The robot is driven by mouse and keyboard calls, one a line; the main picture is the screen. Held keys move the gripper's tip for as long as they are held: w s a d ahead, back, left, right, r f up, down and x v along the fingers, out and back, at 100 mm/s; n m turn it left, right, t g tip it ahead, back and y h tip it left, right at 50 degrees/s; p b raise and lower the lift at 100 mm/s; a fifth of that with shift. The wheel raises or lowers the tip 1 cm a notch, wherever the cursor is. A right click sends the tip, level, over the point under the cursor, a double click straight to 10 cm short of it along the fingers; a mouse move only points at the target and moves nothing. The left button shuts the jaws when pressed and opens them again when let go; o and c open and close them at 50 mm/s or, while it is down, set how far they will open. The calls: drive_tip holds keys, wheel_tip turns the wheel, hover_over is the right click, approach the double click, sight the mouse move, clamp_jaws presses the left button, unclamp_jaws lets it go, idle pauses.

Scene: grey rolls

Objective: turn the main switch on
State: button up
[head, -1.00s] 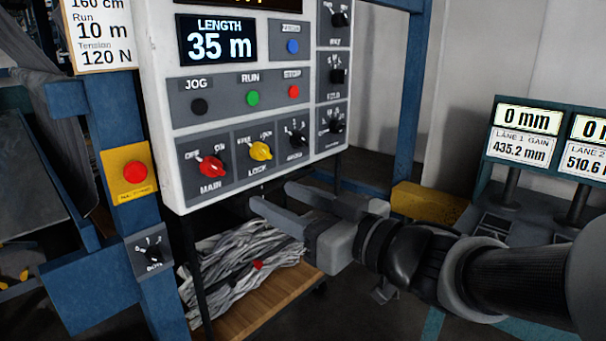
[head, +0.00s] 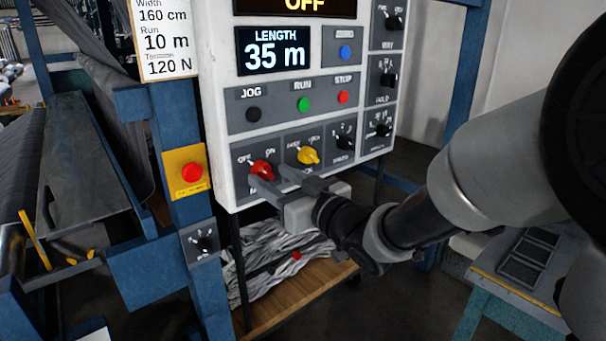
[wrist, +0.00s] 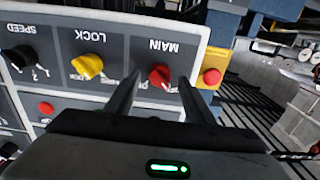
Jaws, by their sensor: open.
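The main switch is a red rotary knob (head: 262,169) at the lower left of the white control panel (head: 222,135), between OFF and ON labels. Its pointer leans up and left, towards OFF. My gripper (head: 267,176) is open, its two fingertips at the panel on either side of the red knob. In the wrist view, upside down, the red knob (wrist: 159,74) shows between the fingertips (wrist: 159,80). Whether the fingers touch it I cannot tell. The MAIN label is partly hidden by a finger in the head view. The top display (head: 300,6) reads OFF.
The yellow LOCK knob (head: 309,155) is just right of the fingers. A red button on a yellow plate (head: 191,173) and a small dark knob (head: 204,243) are on the blue post to the left. A wooden shelf with grey strands (head: 275,265) lies below.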

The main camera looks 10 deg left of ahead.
drive_tip(key=shift+x, duration=0.95)
drive_tip(key=shift+c, duration=0.3)
drive_tip(key=c, duration=1)
